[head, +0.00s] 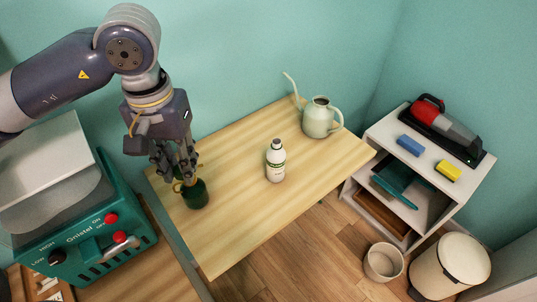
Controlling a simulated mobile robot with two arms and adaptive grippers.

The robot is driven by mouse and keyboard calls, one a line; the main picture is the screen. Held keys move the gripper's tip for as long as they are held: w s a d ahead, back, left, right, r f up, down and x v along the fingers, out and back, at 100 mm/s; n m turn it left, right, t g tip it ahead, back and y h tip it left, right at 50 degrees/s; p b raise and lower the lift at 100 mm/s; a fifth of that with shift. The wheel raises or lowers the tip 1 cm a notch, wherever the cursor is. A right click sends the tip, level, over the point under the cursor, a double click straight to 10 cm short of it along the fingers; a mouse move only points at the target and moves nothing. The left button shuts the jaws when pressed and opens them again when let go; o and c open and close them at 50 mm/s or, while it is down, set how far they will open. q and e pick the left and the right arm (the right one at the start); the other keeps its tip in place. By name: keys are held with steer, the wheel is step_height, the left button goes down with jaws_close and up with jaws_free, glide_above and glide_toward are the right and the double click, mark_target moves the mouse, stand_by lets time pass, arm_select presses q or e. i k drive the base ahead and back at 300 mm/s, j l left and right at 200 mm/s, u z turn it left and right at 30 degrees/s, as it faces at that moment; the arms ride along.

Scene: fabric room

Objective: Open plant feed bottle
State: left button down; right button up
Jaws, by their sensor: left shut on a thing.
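The plant feed bottle (275,166) is white with a label and stands upright on the wooden table (240,238), near its middle. Its dark cap (276,144) is on top. My left gripper (184,178) points down at the table's left side, to the left of the bottle and apart from it. It is shut on the dark green mug (197,197), which is upright at the table's left part. The fingers partly hide the mug's rim and handle, so the exact contact is unclear. My right gripper is out of view.
A pale green watering can (319,118) stands behind and right of the bottle. A green machine (85,245) is at lower left. A white shelf (392,128) holds a red handheld vacuum (440,125) and sponges. Bare table lies in front of the bottle.

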mark_target(276, 156)
steer(key=i+l+u, duration=0.1)
steer(key=l, duration=0.2)
steer(key=i+l, duration=0.2)
steer(key=i+l+u, duration=0.15)
steer(key=l, duration=0.3)
steer(key=i+l, duration=0.1)
steer(key=l, duration=0.2)
steer(key=i+l+u, duration=0.15)
steer(key=l, duration=0.2)
